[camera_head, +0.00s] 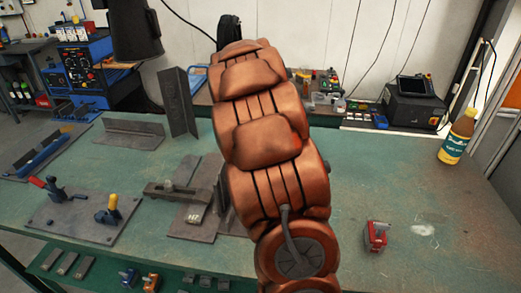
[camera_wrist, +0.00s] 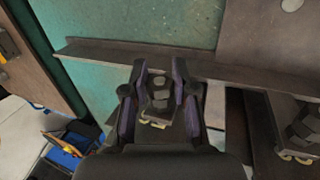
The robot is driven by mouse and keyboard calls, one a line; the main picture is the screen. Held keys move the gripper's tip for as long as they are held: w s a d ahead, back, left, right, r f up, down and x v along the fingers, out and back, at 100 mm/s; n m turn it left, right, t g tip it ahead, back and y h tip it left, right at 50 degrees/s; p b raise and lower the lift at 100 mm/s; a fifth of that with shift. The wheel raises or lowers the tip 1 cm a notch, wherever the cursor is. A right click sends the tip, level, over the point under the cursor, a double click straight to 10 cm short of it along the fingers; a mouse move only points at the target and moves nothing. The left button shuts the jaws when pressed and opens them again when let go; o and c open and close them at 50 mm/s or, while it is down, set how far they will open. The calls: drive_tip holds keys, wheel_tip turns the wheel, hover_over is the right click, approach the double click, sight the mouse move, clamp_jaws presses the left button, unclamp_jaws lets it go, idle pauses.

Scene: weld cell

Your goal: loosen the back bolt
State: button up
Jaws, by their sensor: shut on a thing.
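My gripper (camera_wrist: 160,68) shows in the wrist view, with its two dark, purple-edged fingers closed on the sides of a bolt. This dark grey, blocky back bolt (camera_wrist: 160,100) sits between the fingers, with a small yellowish piece at its near end. A second, similar bolt (camera_wrist: 304,128) stands apart at the right edge of the wrist view. In the head view my copper arm hides the gripper and the held bolt. A small bolt-like part (camera_head: 193,214) shows there on the grey fixture plate (camera_head: 186,232), left of my arm.
The green bench (camera_head: 380,190) carries angle plates (camera_head: 178,100) and a base plate with toggle clamps (camera_head: 85,218) at left. A red device (camera_head: 376,236) and a yellow bottle (camera_head: 458,136) stand at right. A long grey flange (camera_wrist: 95,52) runs close beyond my fingertips.

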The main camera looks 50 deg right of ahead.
drive_tip(key=shift+t+h+b, duration=0.7)
drive_tip(key=shift+h+b, duration=0.3)
drive_tip(key=shift+b, duration=0.6)
drive_tip(key=o, duration=0.6)
drive_tip(key=shift+o, duration=0.2)
drive_tip(key=p+v, duration=0.1)
drive_tip(key=v, duration=0.4)
drive_tip(key=shift+c, duration=0.2)
